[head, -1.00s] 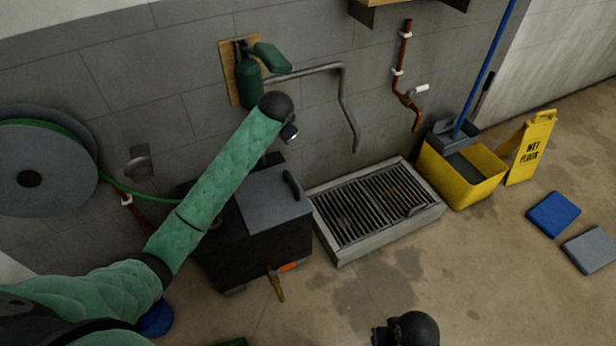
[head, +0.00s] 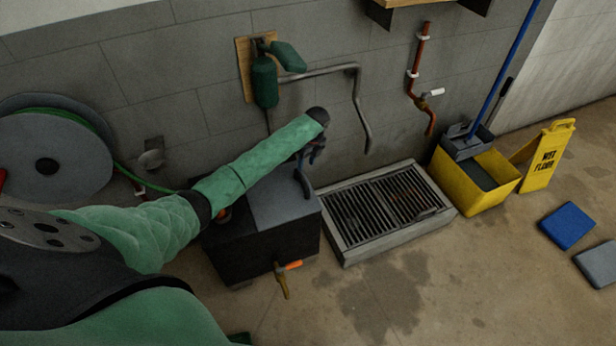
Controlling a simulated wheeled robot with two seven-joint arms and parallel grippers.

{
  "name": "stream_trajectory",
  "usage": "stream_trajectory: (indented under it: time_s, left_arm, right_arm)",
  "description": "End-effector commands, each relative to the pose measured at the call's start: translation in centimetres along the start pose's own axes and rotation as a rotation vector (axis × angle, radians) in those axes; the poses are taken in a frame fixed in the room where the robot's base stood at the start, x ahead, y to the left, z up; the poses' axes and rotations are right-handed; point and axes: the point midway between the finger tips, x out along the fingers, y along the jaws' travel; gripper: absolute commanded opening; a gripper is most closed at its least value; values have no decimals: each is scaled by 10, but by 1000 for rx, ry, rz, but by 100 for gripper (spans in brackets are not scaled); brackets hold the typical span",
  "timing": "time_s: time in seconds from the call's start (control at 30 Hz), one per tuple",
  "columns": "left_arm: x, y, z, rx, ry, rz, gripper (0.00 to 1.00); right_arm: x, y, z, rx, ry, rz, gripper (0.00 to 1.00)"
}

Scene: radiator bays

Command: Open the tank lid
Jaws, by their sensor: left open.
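The tank (head: 268,246) is a dark box standing on the floor against the wall. Its grey lid (head: 280,208) lies flat and closed on top, with a dark curved handle (head: 303,184) at its right edge. My left arm reaches across the tank from the left. My left gripper (head: 314,157) is open just above the handle, pointing down, and looks small and partly hidden by the wrist. I cannot tell whether the fingers touch the handle. My right gripper is not in view.
A floor grate (head: 384,210) lies right of the tank. A tap with an orange handle (head: 288,266) sticks out of the tank front. A yellow mop bucket (head: 470,180) and wet floor sign (head: 546,155) stand farther right. A hose reel (head: 45,165) hangs left. Pipes run along the wall.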

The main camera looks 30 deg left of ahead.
Motion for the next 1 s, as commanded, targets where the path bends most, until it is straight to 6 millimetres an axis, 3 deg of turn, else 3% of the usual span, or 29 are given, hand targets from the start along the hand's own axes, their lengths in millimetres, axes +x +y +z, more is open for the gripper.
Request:
stream_trajectory:
  time_s: [0.2, 0.47, 1.0]
  left_arm:
    - [0, 2, -2, 247, 8, 8, 43]
    - [3, 2, -2, 346, 8, 8, 43]
    - [68, 2, -3, 344, 9, 8, 43]
  right_arm:
    - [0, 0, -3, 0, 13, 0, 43]
    - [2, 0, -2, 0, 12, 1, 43]
    - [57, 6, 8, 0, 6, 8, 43]
